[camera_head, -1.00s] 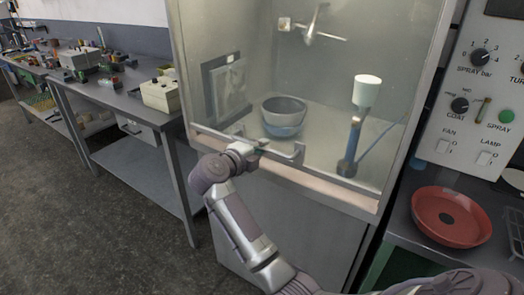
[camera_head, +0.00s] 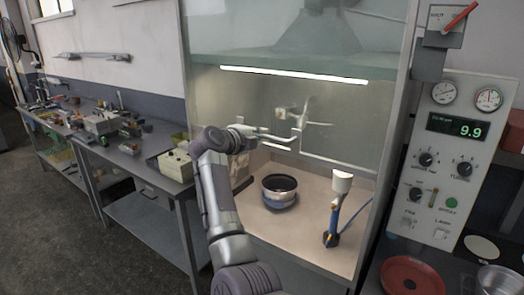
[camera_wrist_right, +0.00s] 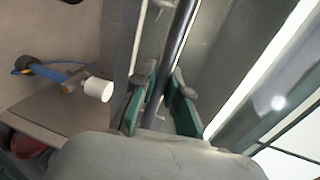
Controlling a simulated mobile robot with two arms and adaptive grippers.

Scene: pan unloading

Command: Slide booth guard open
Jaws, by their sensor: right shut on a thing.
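The booth guard (camera_head: 345,125) is a clear sliding panel on the spray booth, in the head view. Its lower edge stands well above the booth floor, leaving an opening below it. A metal bar handle (camera_head: 278,138) runs across its lower part. My right gripper (camera_head: 247,133) is shut on the left part of this handle. In the right wrist view the green-padded fingers (camera_wrist_right: 160,100) close around the dark bar (camera_wrist_right: 178,45). My left gripper is not in view.
Inside the booth stand a dark pan (camera_head: 279,188) and a spray gun (camera_head: 335,210) with a white cup. A control panel (camera_head: 440,165) and a red dish (camera_head: 411,276) are at the right. A cluttered bench (camera_head: 130,160) stands at the left.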

